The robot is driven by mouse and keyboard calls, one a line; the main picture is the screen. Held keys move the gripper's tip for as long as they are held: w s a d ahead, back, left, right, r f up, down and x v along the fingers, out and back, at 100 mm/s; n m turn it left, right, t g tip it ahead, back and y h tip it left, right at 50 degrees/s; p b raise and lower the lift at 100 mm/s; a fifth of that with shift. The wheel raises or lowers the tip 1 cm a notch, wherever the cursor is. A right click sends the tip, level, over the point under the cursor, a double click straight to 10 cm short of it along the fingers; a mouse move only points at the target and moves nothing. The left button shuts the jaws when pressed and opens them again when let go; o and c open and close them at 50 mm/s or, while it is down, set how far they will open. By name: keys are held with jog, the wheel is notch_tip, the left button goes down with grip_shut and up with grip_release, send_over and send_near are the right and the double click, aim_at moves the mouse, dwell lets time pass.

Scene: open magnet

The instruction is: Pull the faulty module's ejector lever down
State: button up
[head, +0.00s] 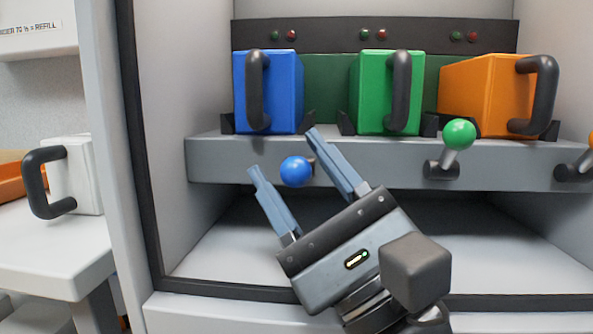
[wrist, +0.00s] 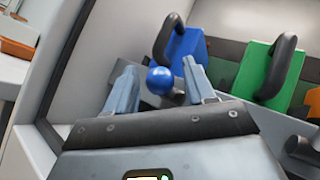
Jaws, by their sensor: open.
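A blue module (head: 283,92), a green module (head: 374,95) and an orange module (head: 482,92) stand on a grey shelf, each with a dark handle. Below the blue module, a lever with a blue ball knob (head: 296,171) sticks out from the shelf front. My gripper (head: 286,154) is open, tilted, with one finger on each side of this knob in the picture. In the wrist view the blue knob (wrist: 160,80) shows between the fingertips (wrist: 159,67); contact cannot be told. An orange lever knob (head: 590,138) is partly cut off.
Paired green and red lamps (head: 283,35) sit on a dark panel (head: 330,36) above the modules; which are lit is hard to tell. A cabinet side wall (head: 185,110) stands left of my gripper. A white module (head: 80,175) sits on a side table (head: 50,260).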

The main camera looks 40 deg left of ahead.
jog(key=s+d+f+p, duration=0.1)
jog(key=s+d+p, duration=0.1)
jog(key=d, duration=1.1)
jog(key=shift+s+d+f, duration=0.35)
jog(key=shift+s+d, duration=0.05)
jog(key=shift+s, duration=0.25)
jog(key=shift+o, duration=0.2)
